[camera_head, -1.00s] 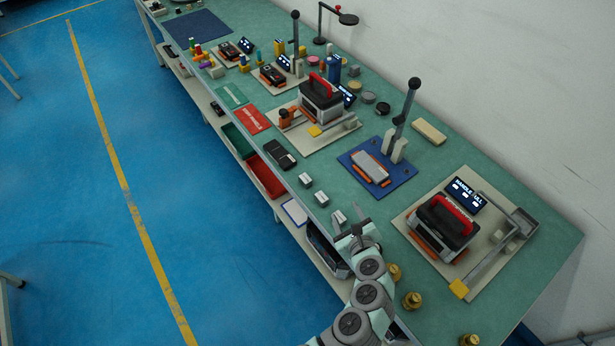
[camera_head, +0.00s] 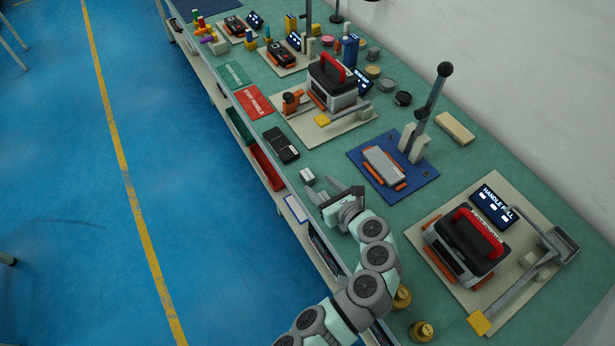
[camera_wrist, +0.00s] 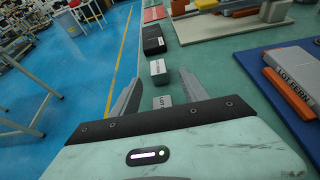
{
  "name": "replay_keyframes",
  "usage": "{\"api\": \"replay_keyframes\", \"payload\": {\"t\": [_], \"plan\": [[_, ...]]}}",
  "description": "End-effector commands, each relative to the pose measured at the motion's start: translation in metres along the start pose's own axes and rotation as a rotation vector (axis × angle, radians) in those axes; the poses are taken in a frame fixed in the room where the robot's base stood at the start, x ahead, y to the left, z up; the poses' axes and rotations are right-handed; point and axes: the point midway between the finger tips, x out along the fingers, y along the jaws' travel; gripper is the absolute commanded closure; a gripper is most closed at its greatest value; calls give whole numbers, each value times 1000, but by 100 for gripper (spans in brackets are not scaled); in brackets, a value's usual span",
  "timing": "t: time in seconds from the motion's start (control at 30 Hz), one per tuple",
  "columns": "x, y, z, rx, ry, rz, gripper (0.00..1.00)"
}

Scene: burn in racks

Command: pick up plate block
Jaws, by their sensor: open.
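Small grey blocks with white labelled tops stand in a row along the bench's front edge; which is the plate block I cannot tell. One block (camera_head: 307,175) shows in the head view, just beyond my gripper (camera_head: 336,194). In the wrist view, a farther block (camera_wrist: 158,72) lies ahead of the fingertips. A nearer block (camera_wrist: 162,101) shows between the fingers of my gripper (camera_wrist: 160,78), partly hidden by the gripper body. The fingers are open, apart on both sides of it in the picture. No grip or contact is visible.
A black box (camera_head: 281,145) lies farther along the front edge. A blue plate (camera_head: 361,160) carrying a grey labelled unit (camera_head: 383,166) and an upright lever (camera_head: 430,105) stands to the right. A red-handled device (camera_head: 467,242) and brass weights (camera_head: 421,331) are nearer.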

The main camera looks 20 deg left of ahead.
Motion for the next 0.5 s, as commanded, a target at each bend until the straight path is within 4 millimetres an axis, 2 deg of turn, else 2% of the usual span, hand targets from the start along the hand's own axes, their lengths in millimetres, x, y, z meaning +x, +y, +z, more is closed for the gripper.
{"api": "replay_keyframes", "payload": {"t": [0.3, 0.5], "plan": [[43, 4, -1, -1, 0, 0, 47], [48, 4, 0, 1, 0, -1, 47]]}}
